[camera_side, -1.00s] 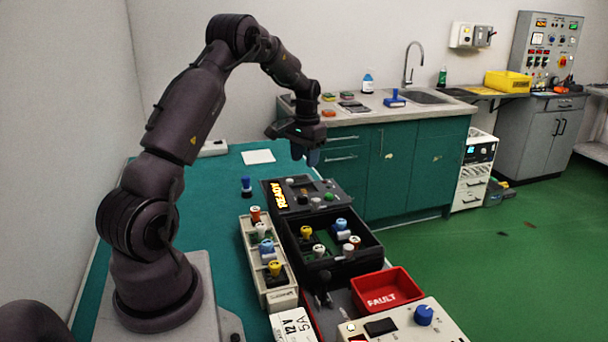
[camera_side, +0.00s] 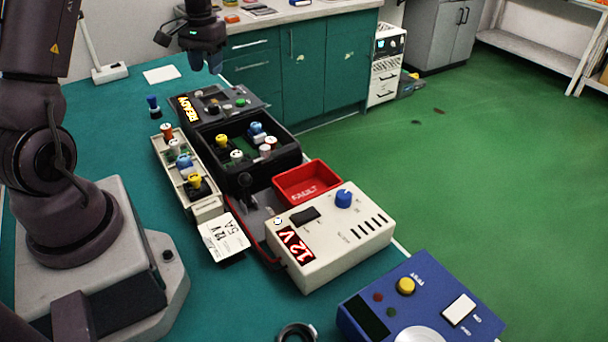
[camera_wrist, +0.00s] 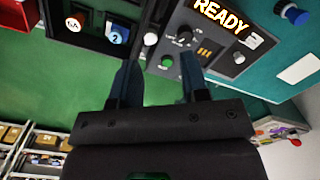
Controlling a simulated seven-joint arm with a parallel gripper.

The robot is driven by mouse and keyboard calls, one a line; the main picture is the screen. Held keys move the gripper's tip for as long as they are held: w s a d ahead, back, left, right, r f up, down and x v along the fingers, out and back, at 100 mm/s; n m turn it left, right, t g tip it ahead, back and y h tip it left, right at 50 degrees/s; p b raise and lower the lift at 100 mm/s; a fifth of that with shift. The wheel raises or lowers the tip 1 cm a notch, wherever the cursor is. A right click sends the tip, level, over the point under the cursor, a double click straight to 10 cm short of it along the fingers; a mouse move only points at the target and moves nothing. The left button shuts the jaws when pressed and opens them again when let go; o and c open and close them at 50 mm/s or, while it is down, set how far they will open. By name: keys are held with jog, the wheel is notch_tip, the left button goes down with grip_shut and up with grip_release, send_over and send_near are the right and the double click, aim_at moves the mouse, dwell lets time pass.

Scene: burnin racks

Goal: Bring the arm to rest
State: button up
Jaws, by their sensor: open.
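My gripper (camera_side: 206,62) hangs fingers-down above the far part of the green table, near the dark console whose lit display reads READY (camera_side: 187,108). In the wrist view the two dark fingers of my gripper (camera_wrist: 158,85) stand apart with nothing between them. The READY console (camera_wrist: 215,45) shows just beyond the fingertips there. My gripper looks clear of the console and of the other things; its exact height is hard to tell.
A black bin (camera_side: 288,158) and a light rack (camera_side: 208,208) hold several coloured-capped parts. A red FAULT tray (camera_side: 320,168), a cream 12 V unit (camera_side: 345,232) and a blue device (camera_side: 425,285) stand nearer. A white card (camera_side: 161,74) lies on open table at the back.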

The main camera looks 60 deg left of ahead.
jog(key=s+d+r+m+t, duration=0.2)
jog(key=s+d+r, duration=0.2)
jog(key=d, duration=0.6)
jog(key=s+d+r+m+t, duration=0.2)
jog(key=s+d+r, duration=0.2)
jog(key=d, duration=0.6)
jog(key=s+d+r+m+t, duration=0.2)
jog(key=s+d+r, duration=0.2)
jog(key=d, duration=0.6)
jog(key=shift+s+r+m, duration=0.15)
jog(key=shift+r+m, duration=0.25)
jog(key=shift+r, duration=0.5)
